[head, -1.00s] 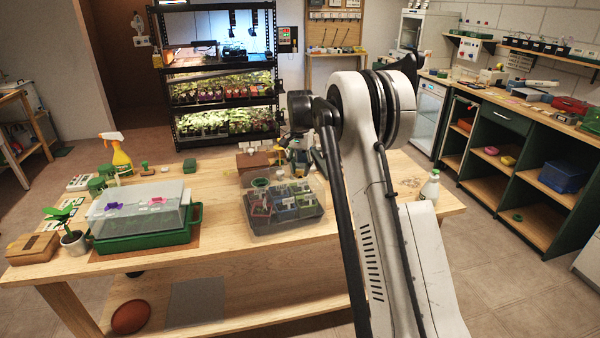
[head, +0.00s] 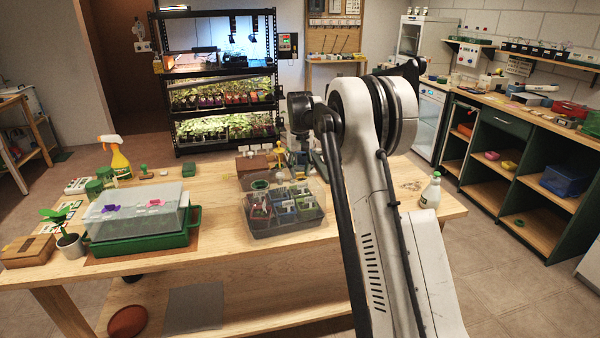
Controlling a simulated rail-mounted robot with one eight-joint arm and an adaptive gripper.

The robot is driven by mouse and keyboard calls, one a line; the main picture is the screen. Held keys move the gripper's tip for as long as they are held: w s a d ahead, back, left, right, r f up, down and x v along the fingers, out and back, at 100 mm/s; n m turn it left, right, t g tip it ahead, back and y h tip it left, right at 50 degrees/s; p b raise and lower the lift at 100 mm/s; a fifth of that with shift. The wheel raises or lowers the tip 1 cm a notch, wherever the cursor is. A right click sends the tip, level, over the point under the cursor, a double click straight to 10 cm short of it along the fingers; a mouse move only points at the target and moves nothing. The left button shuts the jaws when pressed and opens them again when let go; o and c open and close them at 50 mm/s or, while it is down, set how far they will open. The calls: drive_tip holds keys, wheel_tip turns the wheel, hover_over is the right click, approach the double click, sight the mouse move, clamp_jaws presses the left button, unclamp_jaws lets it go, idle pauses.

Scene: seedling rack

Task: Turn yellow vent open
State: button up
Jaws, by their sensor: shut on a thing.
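A clear propagator lid (head: 172,196) sits over a green tray (head: 125,248) on the left of the bench. My gripper (head: 296,160) is at the back middle of the bench, behind a clear-lidded box (head: 272,228) and well to the right of the propagator. It is small and partly hidden by my arm. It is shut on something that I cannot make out. A small yellow thing (head: 279,152) shows just left of it; I cannot tell whether they touch.
A yellow spray bottle (head: 118,160), a potted plant (head: 71,244) and a wooden box (head: 28,250) stand around the propagator. A brown box (head: 250,167) is left of my gripper. A white bottle (head: 430,191) stands at the bench's right. The front middle is clear.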

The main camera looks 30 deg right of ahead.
idle(0.3)
drive_tip(key=o, duration=1.1)
drive_tip(key=shift+o, duration=0.2)
wheel_tip(320, 180, up, 12)
